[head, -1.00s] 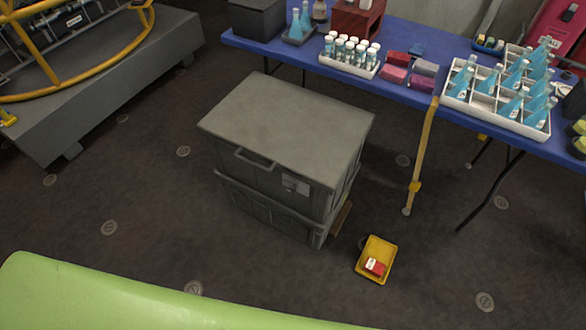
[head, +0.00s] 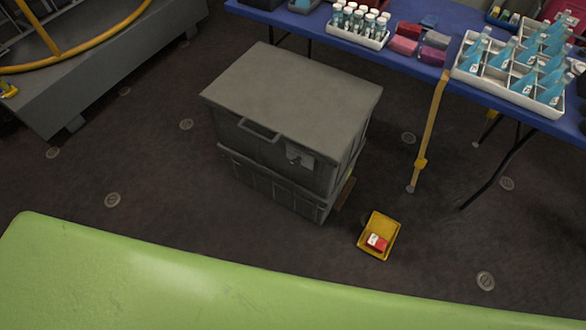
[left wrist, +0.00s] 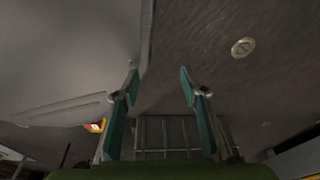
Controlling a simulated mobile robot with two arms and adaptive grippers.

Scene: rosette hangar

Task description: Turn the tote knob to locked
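A grey lidded tote (head: 290,88) stands on the floor in the middle of the head view, seeming to be stacked on a similar grey lower part (head: 272,186). A handle (head: 259,131) and a small pale panel (head: 300,155) are on its front face. I cannot make out a knob or its setting. My left gripper (left wrist: 160,86) shows in the left wrist view, with its two green fingers apart and nothing between them. It is not in the head view, so its place relative to the tote is unclear. My right gripper is in neither view.
A yellow tray (head: 390,224) with a red-and-white item lies on the floor right of the tote. A blue table (head: 420,99) with bottles and flasks stands behind. A grey platform (head: 110,70) is at the left. Dark floor is open left of the tote.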

